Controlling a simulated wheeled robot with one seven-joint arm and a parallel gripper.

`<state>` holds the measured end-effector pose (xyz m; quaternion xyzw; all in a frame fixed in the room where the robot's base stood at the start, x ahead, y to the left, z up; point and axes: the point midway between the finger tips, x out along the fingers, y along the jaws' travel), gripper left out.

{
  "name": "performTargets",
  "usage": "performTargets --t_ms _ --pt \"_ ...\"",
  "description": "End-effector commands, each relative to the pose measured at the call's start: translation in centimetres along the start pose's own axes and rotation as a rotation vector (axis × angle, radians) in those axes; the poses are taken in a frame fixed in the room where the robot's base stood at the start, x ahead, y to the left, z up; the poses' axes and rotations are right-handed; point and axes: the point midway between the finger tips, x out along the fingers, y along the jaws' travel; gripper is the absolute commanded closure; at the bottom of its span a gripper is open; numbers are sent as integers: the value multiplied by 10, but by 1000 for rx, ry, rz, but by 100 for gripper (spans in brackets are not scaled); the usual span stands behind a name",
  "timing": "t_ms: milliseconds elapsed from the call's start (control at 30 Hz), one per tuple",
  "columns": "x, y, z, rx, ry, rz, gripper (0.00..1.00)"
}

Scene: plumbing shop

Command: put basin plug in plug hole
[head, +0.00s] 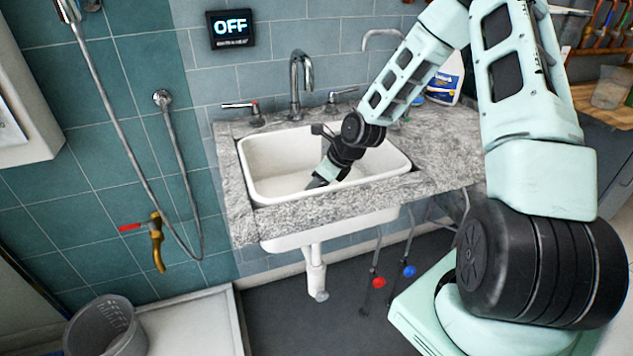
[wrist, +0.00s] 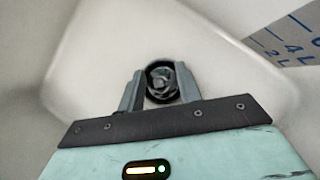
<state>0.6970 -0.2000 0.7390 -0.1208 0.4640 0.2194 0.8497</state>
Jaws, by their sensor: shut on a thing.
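The white basin (head: 270,160) is set in a grey granite counter, and its inside also shows in the wrist view (wrist: 90,60). My gripper (head: 316,183) reaches down into it, tilted, close to the basin floor. In the wrist view its two grey fingers (wrist: 159,88) are shut on the basin plug (wrist: 162,82), a dark, round piece between the fingertips. A dark ring shows around the plug; I cannot tell whether this is the plug's edge or the plug hole. The plug hole cannot be made out in the head view, and the plug is hidden there.
A chrome tap (head: 295,85) stands behind the basin, with a lever handle (head: 242,106) at its left. Granite counter (head: 445,150) borders the basin, with a white bottle (head: 447,80) at the back right.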

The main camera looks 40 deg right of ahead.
Motion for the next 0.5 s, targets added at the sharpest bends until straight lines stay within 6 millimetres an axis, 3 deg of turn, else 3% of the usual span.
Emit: performTargets --t_ms 167,200,267,500 --pt "2 0 -1 -1 0 1 92" --pt "2 0 -1 -1 0 1 57" --pt "2 0 -1 -1 0 1 43" --pt "2 1 -1 -1 1 3 43"
